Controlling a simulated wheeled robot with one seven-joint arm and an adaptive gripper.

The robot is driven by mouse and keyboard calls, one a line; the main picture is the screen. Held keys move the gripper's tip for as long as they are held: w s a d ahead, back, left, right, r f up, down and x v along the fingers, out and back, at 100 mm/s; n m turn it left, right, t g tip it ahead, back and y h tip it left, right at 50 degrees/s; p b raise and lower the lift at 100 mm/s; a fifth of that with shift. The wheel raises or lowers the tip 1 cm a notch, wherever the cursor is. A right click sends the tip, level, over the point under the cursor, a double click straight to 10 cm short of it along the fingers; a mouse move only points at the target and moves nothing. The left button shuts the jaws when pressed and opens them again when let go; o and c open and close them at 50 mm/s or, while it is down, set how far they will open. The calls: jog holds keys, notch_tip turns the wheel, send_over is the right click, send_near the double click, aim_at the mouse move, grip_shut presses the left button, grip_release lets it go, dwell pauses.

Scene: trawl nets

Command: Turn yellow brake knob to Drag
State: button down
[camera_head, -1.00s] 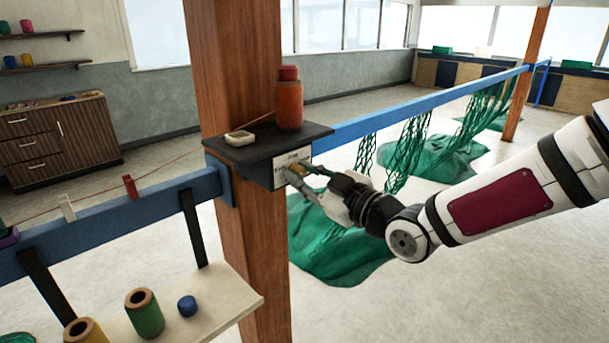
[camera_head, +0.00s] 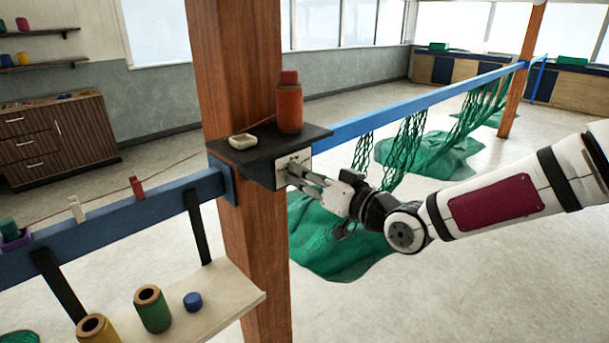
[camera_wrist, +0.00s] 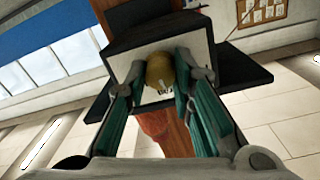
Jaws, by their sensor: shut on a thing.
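The yellow brake knob (camera_wrist: 159,70) sits on a pale label plate (camera_wrist: 140,80) in the wrist view, between the two fingers of my gripper (camera_wrist: 164,78). The fingers are shut on the knob from both sides. The plate's lettering is too small and partly covered, so I cannot tell which mark the knob points at. In the head view my gripper (camera_head: 293,173) reaches in from the right to the white plate (camera_head: 299,160) on the dark box fixed to the wooden post, and hides the knob.
A blue rail (camera_head: 425,101) with hanging green nets (camera_head: 405,142) runs behind my arm. Spools stand on a pale bench (camera_head: 225,291) at lower left.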

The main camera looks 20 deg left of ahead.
jog(key=shift+m, duration=0.8)
jog(key=c, duration=1.4)
grip_release()
jog(key=shift+o, duration=0.2)
jog(key=shift+d, duration=0.1)
jog(key=v, duration=1.1)
jog(key=shift+s+d, duration=0.15)
jog(key=shift+d, duration=0.25)
